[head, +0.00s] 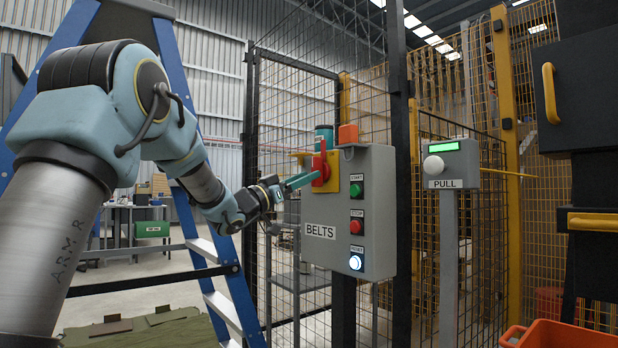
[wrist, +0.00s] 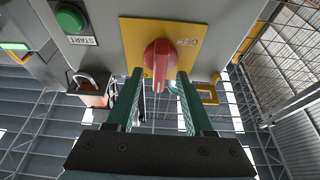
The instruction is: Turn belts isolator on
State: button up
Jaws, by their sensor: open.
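The belts isolator is a red rotary handle (head: 321,167) on a yellow plate (head: 357,178), on the grey box (head: 320,208) labelled BELTS. In the head view the handle stands about upright. My gripper (head: 303,180) is at the handle from the left. In the wrist view my gripper (wrist: 160,77) is open, with one green finger on each side of the handle. Small gaps seem to show; contact is unclear.
The box also carries a green button (head: 356,189), a red button (head: 356,226) and a lit white-blue button (head: 356,262). A PULL post (head: 451,163) stands right. A blue ladder (head: 225,240) and mesh fence are close by.

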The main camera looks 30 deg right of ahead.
jog(key=v, duration=0.9)
jog(key=shift+w+f, duration=0.1)
jog(key=shift+w, duration=0.05)
jog(key=w+a+f+n+t+y, duration=0.4)
jog(key=a+f+n+y, duration=0.1)
jog(key=a+f+y, duration=0.15)
jog(key=w+a+f+n+t+y, duration=0.4)
jog(key=a+f+t+y, duration=0.15)
jog(key=a+f, duration=0.2)
jog(key=s+a+f+n+g+y, duration=0.45)
jog(key=a+f+y, duration=0.25)
jog(key=a+f, duration=0.45)
jog(key=s+a+f+n+g+y, duration=0.1)
jog(key=s+a+f+g, duration=0.25)
jog(key=s, duration=0.35)
jog(key=s+a+f+g+y, duration=0.1)
jog(key=s+a+f+g, duration=0.1)
jog(key=s+f, duration=0.35)
jog(key=s+a+f+n+g+y, duration=0.1)
jog(key=s+a+f+g, duration=0.15)
jog(key=s, duration=0.65)
notch_tip(320, 180, up, 24)
jog(key=p, duration=2.3)
jog(key=shift+w+a+m, duration=0.25)
jog(key=shift+a+m, duration=0.1)
